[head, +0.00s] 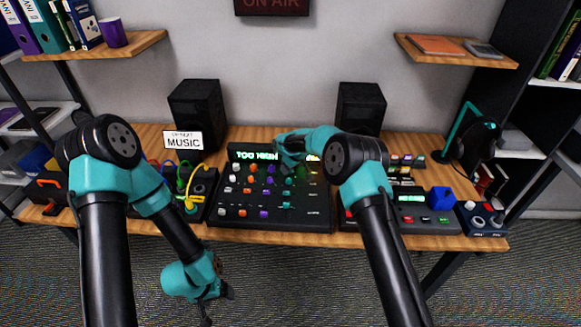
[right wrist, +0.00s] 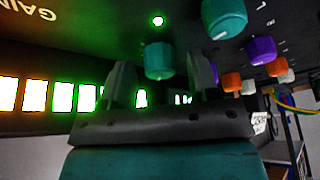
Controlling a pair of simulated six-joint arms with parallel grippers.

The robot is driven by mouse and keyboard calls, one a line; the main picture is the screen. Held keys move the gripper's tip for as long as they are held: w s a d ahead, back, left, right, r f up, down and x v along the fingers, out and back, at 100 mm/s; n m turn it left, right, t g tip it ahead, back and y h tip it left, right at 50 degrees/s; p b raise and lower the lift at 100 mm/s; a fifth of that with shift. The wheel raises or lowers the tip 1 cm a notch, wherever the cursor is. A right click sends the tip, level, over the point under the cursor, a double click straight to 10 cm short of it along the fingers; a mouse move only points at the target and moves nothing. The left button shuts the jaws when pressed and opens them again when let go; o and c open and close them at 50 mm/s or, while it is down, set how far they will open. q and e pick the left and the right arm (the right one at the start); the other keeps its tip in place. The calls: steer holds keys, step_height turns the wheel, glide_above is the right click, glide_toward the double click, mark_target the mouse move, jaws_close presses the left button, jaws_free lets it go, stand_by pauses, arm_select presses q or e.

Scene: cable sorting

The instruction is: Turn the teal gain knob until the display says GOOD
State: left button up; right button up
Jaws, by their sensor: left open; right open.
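The black mixer (head: 230,212) sits mid-desk with rows of coloured knobs. Its green display (head: 257,155) appears to read TOO HIGH, partly blocked by my right arm. My right gripper (head: 290,158) is over the mixer's upper part. In the right wrist view, a teal knob (right wrist: 159,62) shows between the open fingers of my right gripper (right wrist: 162,85), near the GAIN lettering; I cannot tell whether they touch it. In the head view this knob is hidden by the gripper. My left gripper (head: 212,296) is open and hangs in front of the desk, away from the mixer.
Another teal knob (right wrist: 224,18) and purple and orange knobs are close to the right gripper. Lit level bars (right wrist: 62,97) are beside it. Speakers (head: 196,110) stand behind, a MUSIC sign (head: 183,140) at left. Yellow cables (head: 190,195) lie left of the mixer.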

steer(key=shift+r, duration=0.1)
steer(key=v, duration=1.7)
steer(key=shift+r, duration=0.15)
